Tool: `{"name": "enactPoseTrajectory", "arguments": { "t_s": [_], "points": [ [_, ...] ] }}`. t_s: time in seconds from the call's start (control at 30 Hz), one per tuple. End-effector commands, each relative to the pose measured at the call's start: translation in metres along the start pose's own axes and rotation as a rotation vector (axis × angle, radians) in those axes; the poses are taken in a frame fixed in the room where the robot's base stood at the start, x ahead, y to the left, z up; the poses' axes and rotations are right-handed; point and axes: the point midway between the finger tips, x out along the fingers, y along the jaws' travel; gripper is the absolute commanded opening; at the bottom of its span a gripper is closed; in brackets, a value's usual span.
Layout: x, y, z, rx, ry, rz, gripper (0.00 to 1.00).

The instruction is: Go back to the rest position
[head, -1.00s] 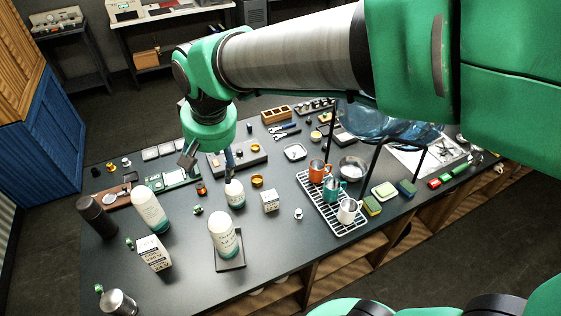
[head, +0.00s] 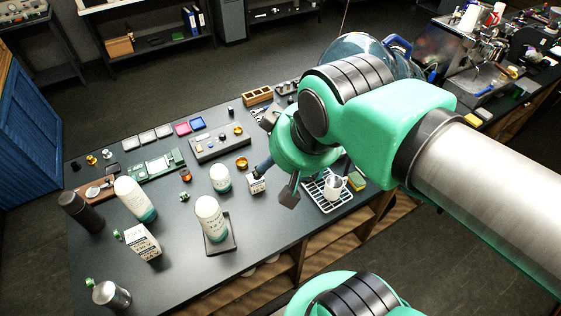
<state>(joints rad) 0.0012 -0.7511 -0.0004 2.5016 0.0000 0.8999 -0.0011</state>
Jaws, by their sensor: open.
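My gripper (head: 277,184) hangs above the front middle of the dark table (head: 255,237). Its two fingers are spread apart, and nothing shows between them. My green and grey arm reaches in from the right and hides much of the table's right part.
White bottles (head: 210,216) stand left of the gripper, one on a dark pad. A white mug (head: 334,187) stands on a wire rack (head: 327,204) to the right. A large blue water jug (head: 352,48) is behind my arm. Floor at the front right is clear.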

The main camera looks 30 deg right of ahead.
Motion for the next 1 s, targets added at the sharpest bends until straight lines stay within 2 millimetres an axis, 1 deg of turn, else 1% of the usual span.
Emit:
{"name": "enactPoseTrajectory", "arguments": {
  "t_s": [0.27, 0.47, 0.67, 1.0],
  "points": [
    [0.001, 0.0, 0.0, 0.0, 0.0, 0.0, 0.65],
    [0.01, 0.0, 0.005, 0.0, 0.0, 0.0, 0.65],
    [0.035, 0.0, 0.018, 0.0, 0.0, 0.0, 0.65],
    [0.089, 0.0, 0.047, 0.0, 0.0, -0.001, 0.65]
  ]
}}
